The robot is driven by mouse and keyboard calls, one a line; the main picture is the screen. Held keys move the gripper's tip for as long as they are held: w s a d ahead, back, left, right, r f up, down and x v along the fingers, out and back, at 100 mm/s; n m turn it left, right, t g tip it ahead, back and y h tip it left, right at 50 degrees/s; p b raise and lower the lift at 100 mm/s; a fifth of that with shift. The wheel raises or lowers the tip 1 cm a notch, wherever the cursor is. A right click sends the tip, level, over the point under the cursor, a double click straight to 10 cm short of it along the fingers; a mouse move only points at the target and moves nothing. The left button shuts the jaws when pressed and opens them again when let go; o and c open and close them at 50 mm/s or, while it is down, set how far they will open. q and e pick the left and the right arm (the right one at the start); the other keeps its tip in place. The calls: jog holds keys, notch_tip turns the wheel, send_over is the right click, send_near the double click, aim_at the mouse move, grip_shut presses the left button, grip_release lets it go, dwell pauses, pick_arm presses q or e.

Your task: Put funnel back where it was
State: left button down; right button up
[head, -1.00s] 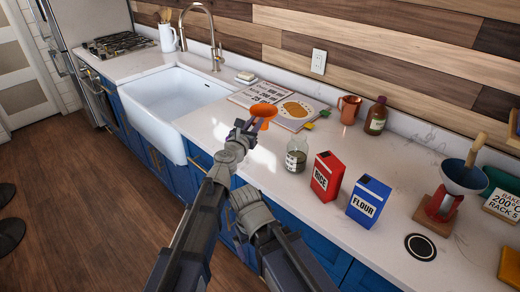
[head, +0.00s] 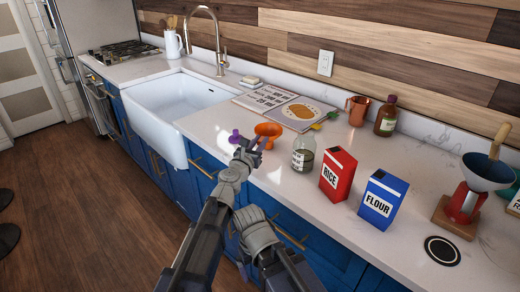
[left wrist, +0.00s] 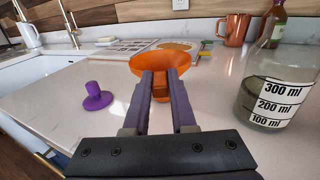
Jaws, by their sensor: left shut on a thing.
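The orange funnel (head: 267,129) is held over the counter, left of the glass jar. My left gripper (head: 252,143) is shut on its lower part. In the left wrist view the funnel's wide mouth (left wrist: 160,60) faces up, and its neck (left wrist: 161,90) sits between the purple fingers of my left gripper (left wrist: 161,85). Whether the spout touches the counter is hidden. The glass jar (head: 303,154) with dark contents and ml marks stands just right of the funnel; it also shows in the left wrist view (left wrist: 270,90). My right gripper's fingers are not visible.
A purple knobbed piece (head: 235,136) stands left of the funnel. The red rice box (head: 337,174) and blue flour box (head: 382,199) stand right of the jar. Behind are an open book (head: 297,112) and copper mug (head: 357,110). The sink (head: 185,108) lies left.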

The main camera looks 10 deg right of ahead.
pick_arm(q)
jog(key=shift+f, duration=0.15)
jog(key=shift+f, duration=0.1)
jog(key=shift+f, duration=0.15)
jog(key=c, duration=0.7)
grip_release()
jog(key=shift+c, duration=0.2)
jog(key=shift+r, duration=0.2)
jog(key=shift+r, duration=0.15)
jog(key=v, duration=1.2)
